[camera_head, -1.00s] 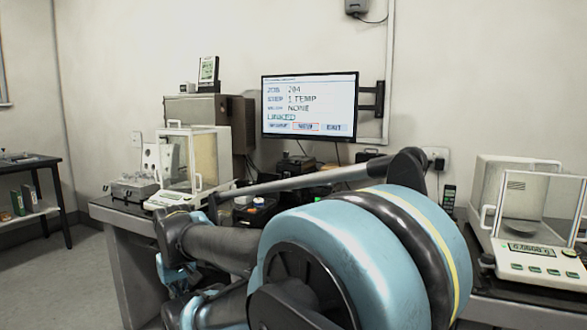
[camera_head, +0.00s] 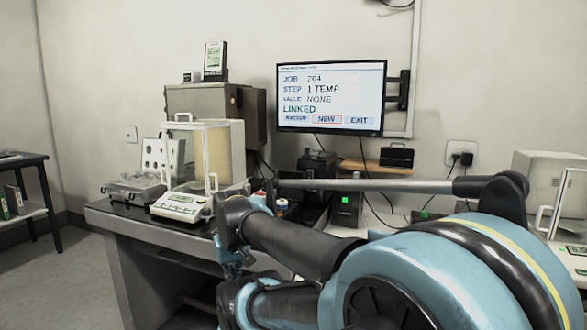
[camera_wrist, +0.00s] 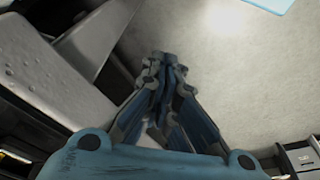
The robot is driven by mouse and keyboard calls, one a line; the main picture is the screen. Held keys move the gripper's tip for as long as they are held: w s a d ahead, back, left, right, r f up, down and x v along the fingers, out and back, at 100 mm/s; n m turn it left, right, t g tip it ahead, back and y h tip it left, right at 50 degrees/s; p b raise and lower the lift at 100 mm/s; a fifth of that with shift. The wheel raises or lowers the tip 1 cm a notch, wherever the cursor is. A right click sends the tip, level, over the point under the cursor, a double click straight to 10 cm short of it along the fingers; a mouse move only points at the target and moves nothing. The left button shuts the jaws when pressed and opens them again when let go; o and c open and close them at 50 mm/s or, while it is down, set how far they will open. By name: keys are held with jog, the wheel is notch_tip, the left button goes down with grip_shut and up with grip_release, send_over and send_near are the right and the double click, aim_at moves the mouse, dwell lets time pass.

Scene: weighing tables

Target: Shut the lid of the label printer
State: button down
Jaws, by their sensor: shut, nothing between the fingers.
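I cannot tell for certain which thing is the label printer. A dark boxy device (camera_head: 317,165) stands on the bench below the screen, and a smaller dark unit with a green light (camera_head: 346,208) stands in front of it to the right. No raised lid can be made out on either, and my arm covers part of the bench there. My gripper (camera_head: 229,262) is low at the bench's front edge, left of these devices and apart from them. In the wrist view my gripper (camera_wrist: 165,62) has its blue fingers together, with nothing between them, above pale floor.
A glass-walled balance (camera_head: 182,204) and a metal tray (camera_head: 135,190) stand on the bench's left part. Another balance is partly cut off at the right edge. A wall screen (camera_head: 331,97) hangs behind. A small black case (camera_head: 396,156) sits on a wooden shelf. Floor is open at left.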

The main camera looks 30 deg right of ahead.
jog(key=w+d+r+m, duration=0.2)
jog(key=w+d+r, duration=0.1)
jog(key=w+r, duration=0.3)
jog(key=w+d+r+m, duration=0.1)
jog(key=w+d+r, duration=0.2)
jog(key=w+r, duration=0.35)
jog(key=w+d+r+m+h, duration=0.1)
jog(key=w+d+r+m, duration=0.3)
jog(key=w+d+r, duration=1.15)
jog(key=w+d+r+m+g, duration=0.1)
jog(key=w+d+r, duration=0.1)
jog(key=d, duration=0.6)
jog(key=w+d+r+m, duration=0.1)
jog(key=w+d+m, duration=0.15)
jog(key=d, duration=0.45)
jog(key=shift+n, duration=0.35)
jog(key=f, duration=0.6)
jog(key=w+d+f, duration=0.1)
jog(key=f, duration=0.2)
jog(key=shift+s+a, duration=0.1)
jog(key=shift+a, duration=0.05)
